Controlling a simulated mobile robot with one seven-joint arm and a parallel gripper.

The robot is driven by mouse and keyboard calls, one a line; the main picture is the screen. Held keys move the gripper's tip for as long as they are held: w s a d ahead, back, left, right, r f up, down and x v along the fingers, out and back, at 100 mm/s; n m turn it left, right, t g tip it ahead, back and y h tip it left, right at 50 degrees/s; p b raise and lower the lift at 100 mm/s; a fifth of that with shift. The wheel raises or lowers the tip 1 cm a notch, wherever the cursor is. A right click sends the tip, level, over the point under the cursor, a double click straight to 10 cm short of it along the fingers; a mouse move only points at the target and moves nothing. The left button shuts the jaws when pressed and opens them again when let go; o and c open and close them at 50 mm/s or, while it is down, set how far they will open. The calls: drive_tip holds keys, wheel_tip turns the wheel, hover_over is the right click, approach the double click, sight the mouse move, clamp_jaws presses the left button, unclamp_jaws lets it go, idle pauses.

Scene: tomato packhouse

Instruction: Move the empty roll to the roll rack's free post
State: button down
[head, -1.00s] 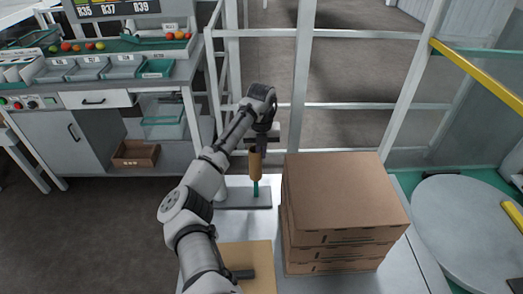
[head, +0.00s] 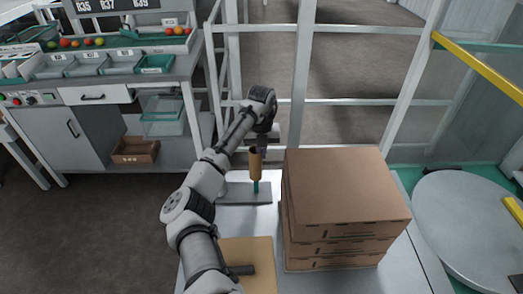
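The empty roll (head: 255,164) is a brown cardboard tube standing upright at the end of my arm. My gripper (head: 262,146) is at the tube's upper end, but the fingers are too small and dark to show their opening. The roll rack (head: 236,196) is a grey plate on the white table behind the boxes' left side. A green post (head: 256,188) shows directly below the tube, rising from the plate. I cannot tell whether the tube is around the post's upper part or just above it.
A stack of brown cardboard boxes (head: 345,195) stands close to the right of the rack. A tan board (head: 252,256) lies in front on the table (head: 406,262). A grey round turntable (head: 468,230) is at the right. Metal frame bars (head: 303,70) rise behind.

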drive_tip(key=shift+f+b, duration=0.3)
drive_tip(key=shift+f, duration=0.6)
drive_tip(key=shift+f+b, duration=0.8)
drive_tip(key=shift+f, duration=1)
drive_tip(key=shift+f+b, duration=0.7)
drive_tip(key=shift+f, duration=0.65)
drive_tip(key=c, duration=1.6)
unclamp_jaws()
drive_tip(key=shift+o, duration=0.2)
